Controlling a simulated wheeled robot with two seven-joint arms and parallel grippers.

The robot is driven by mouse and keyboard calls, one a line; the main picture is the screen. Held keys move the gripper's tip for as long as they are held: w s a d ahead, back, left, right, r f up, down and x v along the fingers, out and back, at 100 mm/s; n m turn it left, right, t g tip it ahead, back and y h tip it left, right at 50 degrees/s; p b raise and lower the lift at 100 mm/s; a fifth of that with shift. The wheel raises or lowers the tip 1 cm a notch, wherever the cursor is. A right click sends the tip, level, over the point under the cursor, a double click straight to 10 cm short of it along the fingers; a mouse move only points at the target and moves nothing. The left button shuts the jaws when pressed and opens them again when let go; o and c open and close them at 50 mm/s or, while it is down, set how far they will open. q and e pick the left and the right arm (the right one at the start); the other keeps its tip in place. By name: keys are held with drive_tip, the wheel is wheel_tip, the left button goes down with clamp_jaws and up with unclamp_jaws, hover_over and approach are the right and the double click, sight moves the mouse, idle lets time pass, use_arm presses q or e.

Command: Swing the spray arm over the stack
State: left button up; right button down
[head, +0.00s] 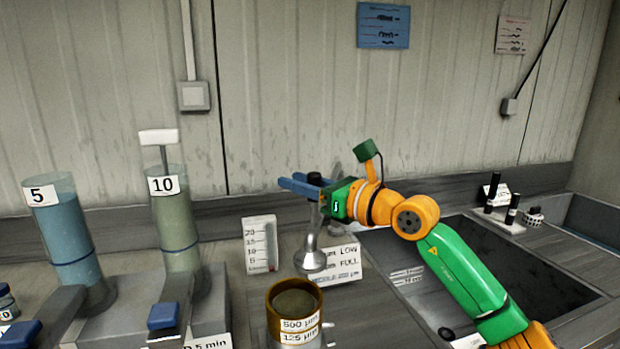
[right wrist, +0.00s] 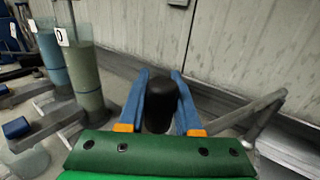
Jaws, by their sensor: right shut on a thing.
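The spray arm ends in a silver spray head (head: 312,258), which hangs in the head view a little behind and right of the sieve stack's open top. The stack (head: 295,312) is a brass-rimmed cylinder with 500 µm and 125 µm labels and dark material inside. My right gripper (head: 300,186) is above the spray head, its blue fingers shut on the spray arm's black knob (head: 316,179). In the right wrist view the knob (right wrist: 160,104) sits between both fingers. My left gripper is not in view.
Two tall cylinders marked 5 (head: 68,240) and 10 (head: 175,225) stand at left.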

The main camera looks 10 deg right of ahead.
drive_tip(key=shift+w+a+r, duration=0.45)
drive_tip(key=shift+w+a, duration=0.1)
drive_tip(key=shift+a, duration=0.25)
drive_tip(key=c, duration=0.7)
unclamp_jaws()
drive_tip(key=shift+w+d, duration=0.1)
drive_tip(key=shift+d, duration=0.05)
drive_tip(key=shift+c, duration=0.2)
drive_tip(key=shift+o, duration=0.7)
drive_tip(key=shift+w+d+f, duration=0.3)
drive_tip(key=shift+d+f, duration=0.05)
drive_tip(key=shift+d, duration=0.05)
drive_tip(key=shift+s+a+f, duration=0.15)
drive_tip(key=shift+a, duration=0.1)
